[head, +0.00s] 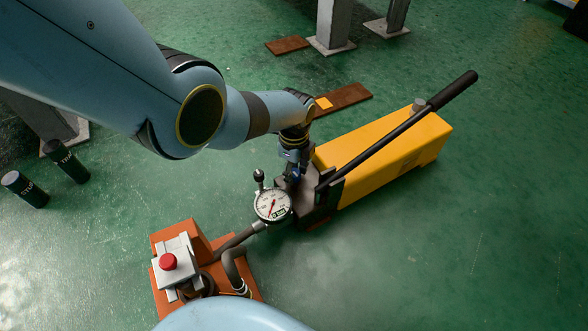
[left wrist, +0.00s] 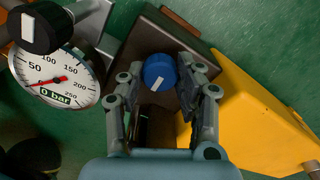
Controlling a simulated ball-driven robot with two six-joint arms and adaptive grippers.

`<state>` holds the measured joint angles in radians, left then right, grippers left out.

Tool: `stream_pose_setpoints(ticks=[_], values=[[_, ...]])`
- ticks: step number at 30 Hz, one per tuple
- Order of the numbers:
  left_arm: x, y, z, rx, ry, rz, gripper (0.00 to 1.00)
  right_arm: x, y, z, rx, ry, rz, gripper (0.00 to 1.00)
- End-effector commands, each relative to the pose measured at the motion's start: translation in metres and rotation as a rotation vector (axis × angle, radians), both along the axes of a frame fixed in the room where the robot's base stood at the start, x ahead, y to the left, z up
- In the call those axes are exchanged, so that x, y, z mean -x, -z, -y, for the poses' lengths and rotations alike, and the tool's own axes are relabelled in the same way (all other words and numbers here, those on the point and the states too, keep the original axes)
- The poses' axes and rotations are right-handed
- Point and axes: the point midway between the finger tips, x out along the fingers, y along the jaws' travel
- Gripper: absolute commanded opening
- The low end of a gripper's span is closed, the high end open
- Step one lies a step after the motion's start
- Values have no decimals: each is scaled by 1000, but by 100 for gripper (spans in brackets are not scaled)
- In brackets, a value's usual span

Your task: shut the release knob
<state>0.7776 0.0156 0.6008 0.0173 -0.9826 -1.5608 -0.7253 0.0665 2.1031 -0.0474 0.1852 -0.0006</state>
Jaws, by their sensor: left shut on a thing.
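The release knob, a round blue knob with a white mark, sits on the dark pump block and shows in the left wrist view (left wrist: 159,72). My left gripper (left wrist: 160,68) has a finger on each side of the knob and is shut on it. In the head view the left gripper (head: 293,167) reaches down to the dark block at the near end of the yellow hand pump (head: 385,160) and mostly hides the knob. My right gripper is not in view.
A round gauge (head: 272,205) stands beside the block; its display reads 0 bar in the left wrist view (left wrist: 55,85). A black knob (left wrist: 40,28) is near it. The pump's long lever (head: 405,125) slants above the yellow body. An orange unit with a red button (head: 168,261) stands front left.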

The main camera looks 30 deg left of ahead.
Motion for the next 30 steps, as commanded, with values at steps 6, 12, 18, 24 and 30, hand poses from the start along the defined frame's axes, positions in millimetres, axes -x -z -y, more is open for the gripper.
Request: stream_pose_setpoints(ticks=[6, 12, 18, 24, 30], values=[[0, 0, 1, 1, 72, 0, 2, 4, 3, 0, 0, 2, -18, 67], [0, 0, 1, 1, 97, 0, 2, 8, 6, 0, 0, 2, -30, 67], [0, 0, 1, 1, 100, 0, 2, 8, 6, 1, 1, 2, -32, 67], [0, 0, 1, 1, 100, 0, 38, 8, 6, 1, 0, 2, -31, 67], [0, 0, 0, 0, 99, 0, 57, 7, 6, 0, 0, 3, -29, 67]])
